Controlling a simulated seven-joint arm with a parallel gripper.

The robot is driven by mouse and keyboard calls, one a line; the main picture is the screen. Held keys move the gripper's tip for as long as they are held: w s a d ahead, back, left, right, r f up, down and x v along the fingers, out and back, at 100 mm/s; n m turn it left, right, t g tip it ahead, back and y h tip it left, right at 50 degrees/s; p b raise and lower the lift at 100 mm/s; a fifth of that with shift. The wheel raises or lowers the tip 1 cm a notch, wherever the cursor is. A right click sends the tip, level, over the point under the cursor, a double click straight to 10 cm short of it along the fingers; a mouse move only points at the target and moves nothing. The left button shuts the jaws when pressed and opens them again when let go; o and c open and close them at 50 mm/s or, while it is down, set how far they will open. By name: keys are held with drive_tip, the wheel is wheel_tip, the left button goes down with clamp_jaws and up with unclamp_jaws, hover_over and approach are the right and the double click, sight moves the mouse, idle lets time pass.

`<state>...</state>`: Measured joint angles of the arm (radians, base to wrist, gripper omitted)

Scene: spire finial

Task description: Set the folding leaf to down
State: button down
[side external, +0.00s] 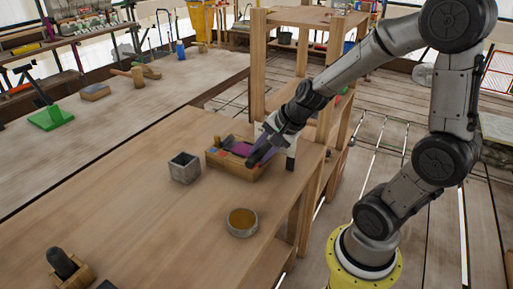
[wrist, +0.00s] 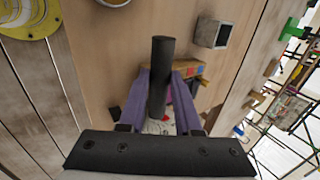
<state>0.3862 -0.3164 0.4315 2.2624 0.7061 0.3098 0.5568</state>
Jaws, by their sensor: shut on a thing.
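My gripper (side external: 266,146) is low over the wooden box (side external: 240,172) at the bench's right side. It also shows in the wrist view (wrist: 160,82), where its purple fingers are closed around a dark cylinder (wrist: 161,55). The cylinder also shows as a dark bar (side external: 258,156) just over the box in the side view. The box has small coloured patches, and its far part is partly hidden by my gripper. A white panel with a dark lower end (side external: 291,150) stands behind my gripper. I cannot tell which part is the folding leaf.
A grey square cup (side external: 184,168) stands left of the box. A round bowl (side external: 242,222) sits nearer the bench's front edge. A dark rounded tool on a wooden block (side external: 66,266) is at the front left. The bench (side external: 130,205) between them is clear. A wooden shelf post (side external: 257,65) rises behind.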

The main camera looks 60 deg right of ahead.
drive_tip(key=shift+s+a+f+t, duration=0.1)
drive_tip(key=shift+s+f+t, duration=0.65)
drive_tip(key=shift+s+f, duration=1.1)
drive_tip(key=shift+s+f+t, duration=0.75)
drive_tip(key=shift+s+f, duration=0.8)
drive_tip(key=shift+f, duration=0.55)
drive_tip(key=shift+s+f+t, duration=0.15)
drive_tip(key=shift+f+t, duration=0.2)
drive_tip(key=shift+f, duration=0.2)
drive_tip(key=shift+s+f+t, duration=0.15)
drive_tip(key=shift+f+t, duration=0.2)
drive_tip(key=shift+f, duration=0.15)
drive_tip(key=c, duration=0.6)
unclamp_jaws()
drive_tip(key=shift+f, duration=0.1)
